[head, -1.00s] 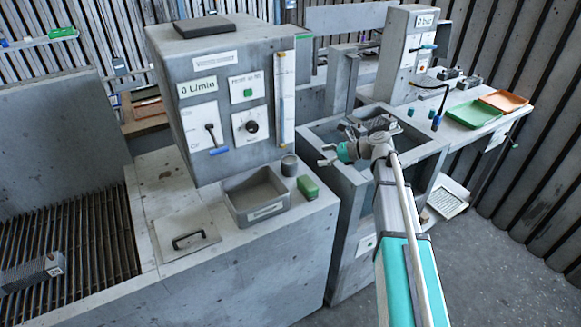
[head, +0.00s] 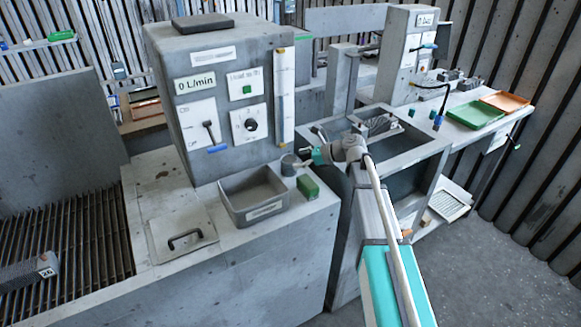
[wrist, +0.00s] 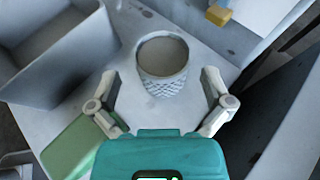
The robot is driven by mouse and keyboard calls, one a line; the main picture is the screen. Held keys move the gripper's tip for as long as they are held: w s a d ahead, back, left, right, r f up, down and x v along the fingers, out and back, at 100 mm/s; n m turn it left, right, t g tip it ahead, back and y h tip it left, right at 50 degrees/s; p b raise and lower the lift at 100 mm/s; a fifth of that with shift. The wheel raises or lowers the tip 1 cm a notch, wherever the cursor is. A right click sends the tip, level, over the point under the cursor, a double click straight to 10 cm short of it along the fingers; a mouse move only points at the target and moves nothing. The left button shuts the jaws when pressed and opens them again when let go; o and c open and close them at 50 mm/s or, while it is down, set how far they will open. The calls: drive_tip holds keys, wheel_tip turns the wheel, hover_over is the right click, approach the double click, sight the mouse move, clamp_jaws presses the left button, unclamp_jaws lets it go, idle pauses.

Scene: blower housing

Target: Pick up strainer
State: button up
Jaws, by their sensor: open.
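The strainer appears to be the small grey cup (head: 290,164) with a textured, mesh-like wall. It stands upright on the bench top, between the grey bin and the sink. In the wrist view the cup (wrist: 162,62) sits just ahead of and between my gripper's fingers, its round top facing the camera. My gripper (head: 302,160) is open beside the cup. In the wrist view my gripper (wrist: 161,92) has one finger on each side, with gaps to the cup; nothing is held.
A grey bin (head: 232,204) stands left of the cup. A green block (head: 308,188) lies close in front of it, near the left finger in the wrist view (wrist: 85,145). The control box (head: 222,100) rises behind. An open sink (head: 405,150) is to the right.

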sight(285, 160)
drive_tip(key=b+x, duration=0.1)
drive_tip(key=x, duration=0.1)
drive_tip(key=b+x, duration=0.1)
drive_tip(key=x, duration=0.1)
drive_tip(key=shift+w+f, duration=0.25)
drive_tip(key=shift+f, duration=0.05)
drive_tip(key=shift+a+f, duration=0.1)
drive_tip(key=shift+a, duration=0.4)
drive_tip(key=shift+c, duration=0.3)
drive_tip(key=c, duration=1)
drive_tip(key=shift+r, duration=0.2)
